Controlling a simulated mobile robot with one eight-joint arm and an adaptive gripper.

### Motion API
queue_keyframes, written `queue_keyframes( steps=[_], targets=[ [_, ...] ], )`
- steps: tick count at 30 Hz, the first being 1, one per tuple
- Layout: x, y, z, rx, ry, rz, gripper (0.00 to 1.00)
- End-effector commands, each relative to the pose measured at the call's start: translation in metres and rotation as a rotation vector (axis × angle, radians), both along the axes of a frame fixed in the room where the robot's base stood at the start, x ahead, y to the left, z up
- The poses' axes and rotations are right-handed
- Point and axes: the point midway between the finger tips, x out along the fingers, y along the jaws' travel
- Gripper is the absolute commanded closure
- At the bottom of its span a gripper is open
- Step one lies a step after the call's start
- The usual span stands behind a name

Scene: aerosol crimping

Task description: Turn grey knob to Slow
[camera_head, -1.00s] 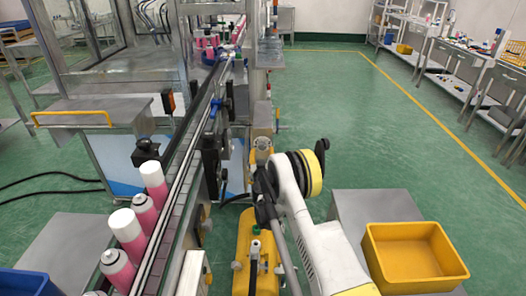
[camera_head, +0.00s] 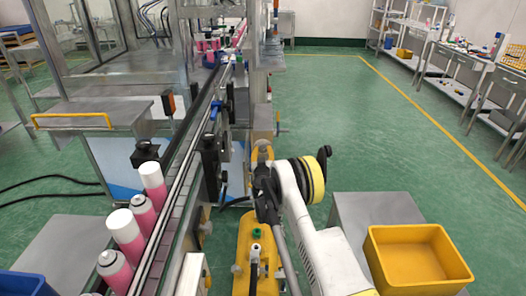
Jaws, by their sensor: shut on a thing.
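My gripper (camera_head: 261,182) is the dark end of my white and yellow arm. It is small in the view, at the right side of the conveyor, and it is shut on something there. The grey knob is not clearly seen; it appears hidden by the gripper's jaws at the conveyor's side. Its pointer and the Slow mark cannot be read from here.
A yellow bin (camera_head: 418,258) sits on a grey table (camera_head: 372,207) at right. The green floor beyond is clear.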

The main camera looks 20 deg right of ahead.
Motion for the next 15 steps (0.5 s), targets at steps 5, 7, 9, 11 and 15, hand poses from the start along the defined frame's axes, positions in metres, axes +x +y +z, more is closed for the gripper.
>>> queue_keyframes(
  steps=[5,7,9,11,15],
  targets=[
    [0.0002,-0.0003,0.0004,-0.026,0.011,0.000,1.00],
    [0.0003,-0.0004,0.0004,-0.048,0.020,0.000,1.00],
    [0.0002,-0.0005,0.0004,-0.079,0.033,0.000,1.00],
    [0.0002,-0.0007,0.0005,-0.113,0.047,0.000,1.00],
    [0.0000,-0.0010,0.0006,-0.214,0.090,0.000,1.00]
  ],
)
